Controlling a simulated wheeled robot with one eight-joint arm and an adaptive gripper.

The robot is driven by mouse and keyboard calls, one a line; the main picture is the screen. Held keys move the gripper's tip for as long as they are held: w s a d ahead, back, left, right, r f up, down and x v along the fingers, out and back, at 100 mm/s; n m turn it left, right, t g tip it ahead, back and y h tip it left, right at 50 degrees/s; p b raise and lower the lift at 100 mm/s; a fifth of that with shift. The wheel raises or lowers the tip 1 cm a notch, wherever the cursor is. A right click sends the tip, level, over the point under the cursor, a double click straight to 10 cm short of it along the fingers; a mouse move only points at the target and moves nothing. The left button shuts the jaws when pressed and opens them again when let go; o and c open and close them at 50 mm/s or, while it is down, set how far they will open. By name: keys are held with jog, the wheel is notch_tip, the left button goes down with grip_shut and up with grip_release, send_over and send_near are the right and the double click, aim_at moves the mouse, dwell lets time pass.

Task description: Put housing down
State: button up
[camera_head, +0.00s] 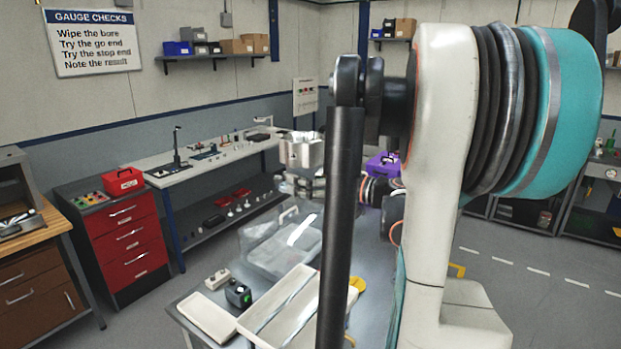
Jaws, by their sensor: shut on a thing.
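A silver machined housing (302,152) is up in the air at the middle of the camera_head view, above the far part of the grey table (374,318). My gripper (306,180) is just below it and shut on it. The gripper is small in the picture, and a dark vertical bar of my arm hides its right side. The exact contact between fingers and housing is hard to make out. The housing looks roughly upright and clear of the table.
A long workbench (160,178) and red drawers (132,238) stand behind left.

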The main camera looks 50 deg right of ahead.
jog(key=w+a+f+h+b, duration=0.1)
jog(key=w+a+f+b, duration=0.6)
jog(key=w+a+f, duration=1.05)
jog(key=w+a+f+b, duration=0.2)
jog(key=a+f, duration=0.2)
jog(key=a, duration=0.3)
jog(key=w+a+f+m+h+b, duration=0.1)
jog(key=w+a+f+b, duration=0.2)
jog(key=a, duration=0.4)
jog(key=w+a+f+b, duration=0.2)
jog(key=a+f, duration=0.3)
jog(key=a, duration=0.2)
jog(key=shift+w+a+m+h, duration=0.15)
jog(key=shift+a+m+h, duration=0.25)
jog(key=shift+d, duration=0.1)
